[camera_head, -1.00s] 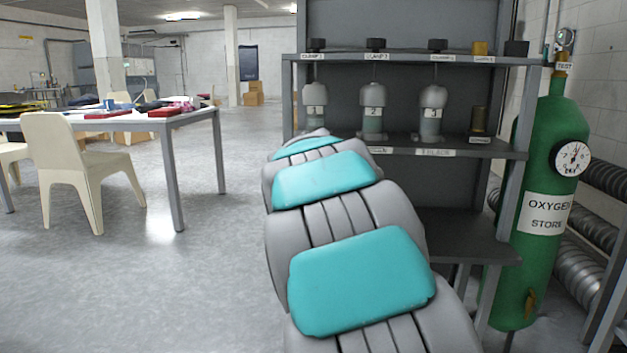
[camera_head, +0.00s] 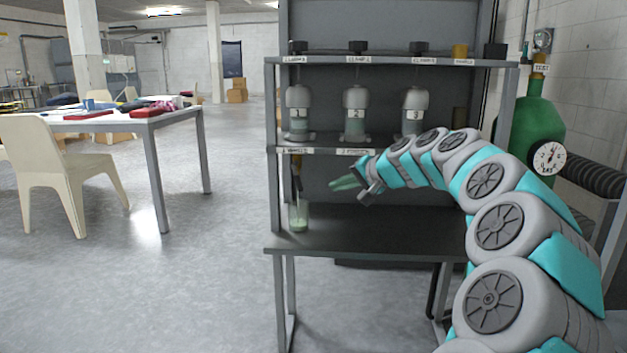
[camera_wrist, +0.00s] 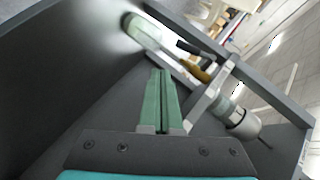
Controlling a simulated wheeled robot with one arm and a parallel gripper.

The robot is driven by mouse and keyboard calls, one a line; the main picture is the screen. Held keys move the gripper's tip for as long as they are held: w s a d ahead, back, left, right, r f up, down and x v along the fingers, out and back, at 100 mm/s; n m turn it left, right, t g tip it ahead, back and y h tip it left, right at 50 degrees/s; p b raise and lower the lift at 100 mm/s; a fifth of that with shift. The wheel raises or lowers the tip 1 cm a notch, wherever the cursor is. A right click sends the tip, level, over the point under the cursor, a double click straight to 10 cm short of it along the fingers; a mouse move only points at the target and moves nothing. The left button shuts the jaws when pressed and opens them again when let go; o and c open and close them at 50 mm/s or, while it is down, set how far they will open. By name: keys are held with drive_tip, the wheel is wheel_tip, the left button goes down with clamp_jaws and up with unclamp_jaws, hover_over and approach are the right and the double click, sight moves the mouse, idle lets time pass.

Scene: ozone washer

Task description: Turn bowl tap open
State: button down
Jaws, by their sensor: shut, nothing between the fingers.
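My gripper (camera_head: 338,184) is in front of the rack, just below its middle shelf (camera_head: 400,143), with its teal-green fingers pointing left. In the wrist view the two fingers (camera_wrist: 161,80) lie together, empty. Left of the fingers, a thin tap-like part with a brownish top (camera_head: 296,168) hangs under the middle shelf, above a glass jar (camera_head: 299,217) with pale green contents. The wrist view shows a brownish-yellow piece (camera_wrist: 204,70) and the jar (camera_wrist: 146,34) beyond the fingertips, apart from them. The small labels are unreadable, so I cannot tell which part is the bowl tap.
Numbered bottles (camera_head: 356,115) stand on the middle shelf. A green oxygen cylinder (camera_head: 533,115) stands at the right. A table (camera_head: 150,125) and white chair (camera_head: 45,160) stand left, with open floor between them and the rack.

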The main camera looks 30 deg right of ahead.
drive_tip(key=s+d+r+m+t+y, duration=0.2)
drive_tip(key=s+d+t+y, duration=0.1)
drive_tip(key=d, duration=0.1)
approach(298, 175)
drive_tip(key=w+d+f, duration=0.2)
drive_tip(key=w+d, duration=0.2)
drive_tip(key=w+a, duration=0.1)
drive_tip(key=a, duration=0.2)
drive_tip(key=w+a+f+b, duration=0.1)
drive_tip(key=shift+w+a+f, duration=0.15)
drive_tip(key=shift+w+a, duration=0.05)
drive_tip(key=shift+w, duration=0.1)
drive_tip(key=shift+w+a+f+m+t+y+b, duration=0.2)
drive_tip(key=shift+a+f+b, duration=0.1)
drive_tip(key=shift+b, duration=0.25)
drive_tip(key=shift+w+a+f+m+t+y+b, duration=0.1)
drive_tip(key=shift+w+a+f+t+b, duration=0.1)
drive_tip(key=shift+f+b, duration=0.25)
drive_tip(key=shift+r, duration=0.1)
drive_tip(key=shift+s+d, duration=0.1)
